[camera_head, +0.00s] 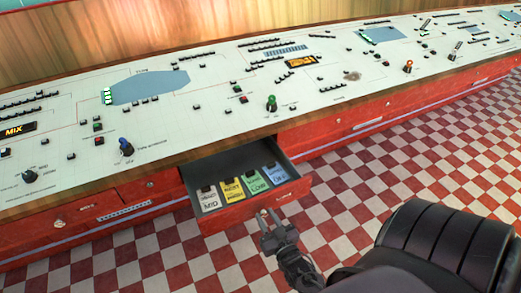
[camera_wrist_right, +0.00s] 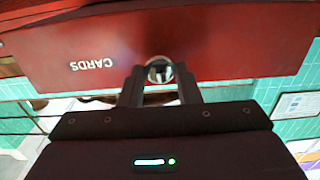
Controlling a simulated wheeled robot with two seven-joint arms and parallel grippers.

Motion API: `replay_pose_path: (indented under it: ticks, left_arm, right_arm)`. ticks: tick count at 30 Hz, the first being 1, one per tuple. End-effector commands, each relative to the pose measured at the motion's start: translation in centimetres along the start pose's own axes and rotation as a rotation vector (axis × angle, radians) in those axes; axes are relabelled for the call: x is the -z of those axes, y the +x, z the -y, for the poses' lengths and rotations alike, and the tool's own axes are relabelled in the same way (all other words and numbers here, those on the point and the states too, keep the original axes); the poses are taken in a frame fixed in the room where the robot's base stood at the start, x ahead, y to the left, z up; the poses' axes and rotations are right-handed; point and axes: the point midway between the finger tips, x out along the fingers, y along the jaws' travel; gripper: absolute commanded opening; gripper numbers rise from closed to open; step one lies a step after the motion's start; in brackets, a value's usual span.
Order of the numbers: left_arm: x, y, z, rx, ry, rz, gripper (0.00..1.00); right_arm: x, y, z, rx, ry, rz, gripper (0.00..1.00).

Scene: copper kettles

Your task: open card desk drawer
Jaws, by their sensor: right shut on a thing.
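The card drawer (camera_head: 235,216) is pulled out from the red front of the long desk and stands open. Inside it lie several labelled cards in a row: white, yellow (camera_head: 232,189), green and blue. My right gripper (camera_head: 268,222) is at the drawer's front face. In the right wrist view, the red front with the upside-down word CARDS (camera_wrist_right: 91,64) fills the top. There my right gripper (camera_wrist_right: 160,85) is shut on the round metal knob (camera_wrist_right: 160,69) of the drawer. My left gripper is not in view.
The desk top (camera_head: 200,115) carries knobs, switches and screens. Other red drawer fronts (camera_head: 345,128) along the desk look closed. The red and white checkered floor (camera_head: 365,180) in front of the desk is clear.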

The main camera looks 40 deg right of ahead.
Motion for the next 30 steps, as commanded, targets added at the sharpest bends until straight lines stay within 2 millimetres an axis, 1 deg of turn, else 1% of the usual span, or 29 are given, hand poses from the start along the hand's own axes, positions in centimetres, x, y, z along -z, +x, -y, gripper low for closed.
replay_pose_path:
  ticks: [3,6,17,18,21,23,30]
  left_arm:
    - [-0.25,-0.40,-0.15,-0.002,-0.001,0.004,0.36]
    - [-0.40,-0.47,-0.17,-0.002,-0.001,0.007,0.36]
    - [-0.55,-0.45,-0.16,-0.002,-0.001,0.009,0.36]
    - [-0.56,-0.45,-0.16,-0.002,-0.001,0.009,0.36]
    - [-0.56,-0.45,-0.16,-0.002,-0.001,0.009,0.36]
    - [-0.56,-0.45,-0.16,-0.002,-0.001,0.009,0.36]
    - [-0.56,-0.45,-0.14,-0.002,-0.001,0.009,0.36]
  right_arm:
    - [0.02,-0.95,0.01,0.000,0.000,0.002,0.00]
    - [-0.02,-1.30,0.02,0.000,0.000,0.000,0.00]
    - [-0.05,-1.39,0.02,0.000,0.000,-0.001,0.00]
    - [-0.06,-1.39,0.02,0.000,0.000,-0.001,0.32]
    - [-0.05,-1.38,0.02,0.000,0.000,-0.001,0.45]
    - [-0.05,-1.37,0.02,0.000,0.000,-0.001,0.52]
    - [-0.04,-1.38,0.01,0.000,0.000,-0.001,0.52]
